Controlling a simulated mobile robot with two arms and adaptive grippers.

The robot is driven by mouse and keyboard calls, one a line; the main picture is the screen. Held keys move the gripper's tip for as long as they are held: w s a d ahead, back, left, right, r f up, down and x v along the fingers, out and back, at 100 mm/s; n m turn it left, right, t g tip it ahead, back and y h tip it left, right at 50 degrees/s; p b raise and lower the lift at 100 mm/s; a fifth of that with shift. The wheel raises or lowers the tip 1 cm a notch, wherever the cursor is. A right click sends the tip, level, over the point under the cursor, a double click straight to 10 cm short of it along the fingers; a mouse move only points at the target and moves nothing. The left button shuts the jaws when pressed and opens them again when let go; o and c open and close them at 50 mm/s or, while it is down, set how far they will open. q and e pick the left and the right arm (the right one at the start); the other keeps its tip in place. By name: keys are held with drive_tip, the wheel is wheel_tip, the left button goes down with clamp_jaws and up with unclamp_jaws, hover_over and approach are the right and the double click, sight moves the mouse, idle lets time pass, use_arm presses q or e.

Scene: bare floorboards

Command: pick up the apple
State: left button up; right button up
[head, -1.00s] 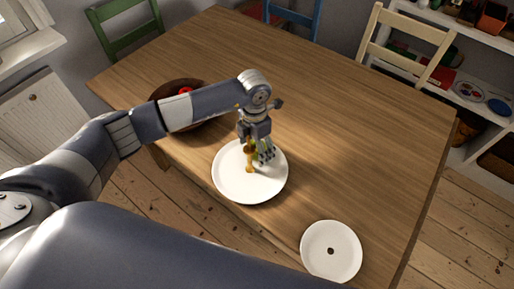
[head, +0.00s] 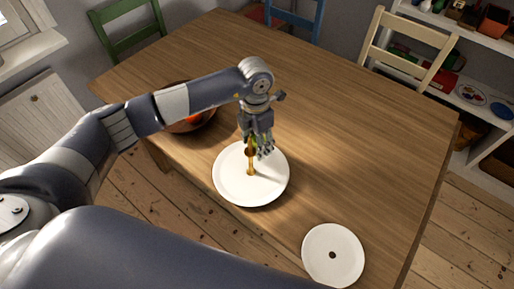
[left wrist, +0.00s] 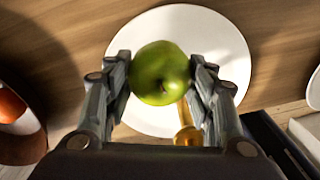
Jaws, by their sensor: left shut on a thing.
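A green apple (left wrist: 160,73) sits between the two fingers of my left gripper (left wrist: 160,85) in the left wrist view. My left gripper is shut on it, with a finger against each side. In the head view my left gripper (head: 258,148) is over the large white plate (head: 228,188), and the fingers hide most of the apple. The plate also shows behind the apple in the left wrist view (left wrist: 228,50). My right gripper is not in view.
A brass-coloured upright piece (head: 250,166) stands at the plate's middle, close to the gripper. A dark bowl (head: 195,124) with red fruit is at the left, partly behind my arm. A smaller white plate (head: 348,240) lies at the front right. The table's right side (head: 370,140) is clear.

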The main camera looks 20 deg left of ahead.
use_arm(q)
wheel_tip(320, 180, up, 14)
drive_tip(key=b, duration=0.2)
drive_tip(key=w+a+b, duration=0.3)
drive_tip(key=a, duration=1.4)
drive_tip(key=w+a+f, duration=0.1)
drive_tip(key=a+f, duration=0.3)
drive_tip(key=a, duration=0.4)
drive_tip(key=w+a+f+b, duration=0.1)
drive_tip(key=a+f, duration=0.3)
drive_tip(key=a, duration=0.5)
drive_tip(key=shift+w+a+f, duration=0.25)
drive_tip(key=shift+w+a, duration=0.05)
drive_tip(key=shift+w, duration=0.35)
drive_tip(key=shift+f+b, duration=0.15)
drive_tip(key=shift+b, duration=0.15)
drive_tip(key=shift+f+b, duration=0.85)
drive_tip(key=shift+f, duration=1.5)
drive_tip(key=shift+f+b, duration=0.5)
drive_tip(key=shift+f, duration=0.45)
